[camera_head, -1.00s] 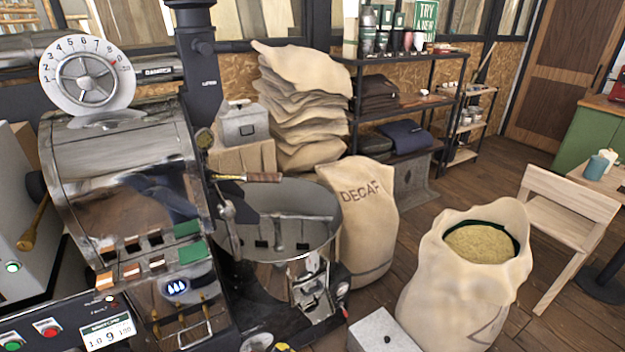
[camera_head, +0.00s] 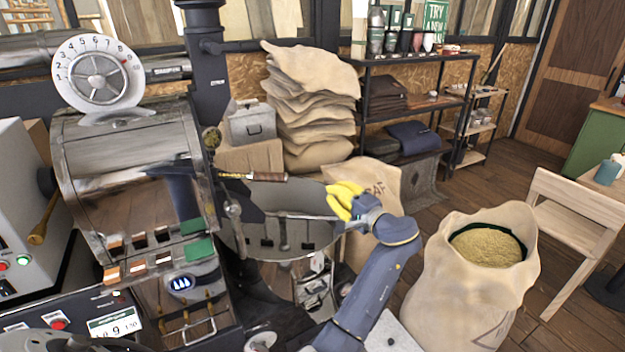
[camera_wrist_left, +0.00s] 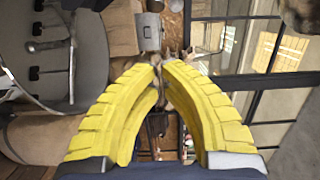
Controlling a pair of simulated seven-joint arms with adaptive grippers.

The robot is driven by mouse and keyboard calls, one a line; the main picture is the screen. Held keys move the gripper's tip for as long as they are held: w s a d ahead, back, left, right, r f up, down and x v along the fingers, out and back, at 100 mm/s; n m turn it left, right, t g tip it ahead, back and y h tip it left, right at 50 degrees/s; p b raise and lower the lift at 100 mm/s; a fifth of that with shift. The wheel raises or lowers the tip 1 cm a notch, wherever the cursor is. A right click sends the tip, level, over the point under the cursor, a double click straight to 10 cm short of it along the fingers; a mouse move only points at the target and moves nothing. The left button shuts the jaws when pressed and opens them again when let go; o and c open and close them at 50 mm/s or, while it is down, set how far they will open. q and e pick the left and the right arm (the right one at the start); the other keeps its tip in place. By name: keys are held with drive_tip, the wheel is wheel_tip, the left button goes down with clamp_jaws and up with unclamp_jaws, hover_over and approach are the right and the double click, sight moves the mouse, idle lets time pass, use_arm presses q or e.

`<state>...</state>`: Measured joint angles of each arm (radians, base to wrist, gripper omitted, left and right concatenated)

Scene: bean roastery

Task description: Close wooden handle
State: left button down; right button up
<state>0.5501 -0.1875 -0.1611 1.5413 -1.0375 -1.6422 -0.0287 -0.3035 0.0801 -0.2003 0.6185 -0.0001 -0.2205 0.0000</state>
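A wooden handle (camera_head: 270,178) with a metal tip sticks out to the right from the front of the metal roaster drum (camera_head: 130,165), above the round cooling tray (camera_head: 258,210). Another wooden handle (camera_head: 42,230) stands slanted at the left side of the roaster. My left gripper (camera_head: 334,202), with yellow fingers, is in the air at the tray's right rim, to the right of the first handle and apart from it. In the left wrist view its fingertips (camera_wrist_left: 165,62) come together with a very narrow gap and hold nothing visible. My right gripper is not in view.
An open sack of beans (camera_head: 455,285) stands at right. A decaf sack (camera_head: 372,180), partly hidden by my left arm, stands behind the tray. Stacked sacks (camera_head: 310,110) and a black shelf (camera_head: 415,60) are behind. The air between handle and gripper looks clear.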

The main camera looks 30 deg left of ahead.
sight(260, 178)
use_arm(q)
drive_tip(key=w+a+g, duration=0.1)
drive_tip(key=a, duration=1.2)
drive_tip(key=shift+a, duration=0.3)
drive_tip(key=s+a, duration=0.1)
drive_tip(key=a, duration=0.2)
drive_tip(key=s+a, duration=0.2)
drive_tip(key=a, duration=0.2)
drive_tip(key=s+a, duration=0.1)
drive_tip(key=a, duration=0.2)
drive_tip(key=shift+s+a, duration=0.2)
drive_tip(key=shift+s, duration=0.1)
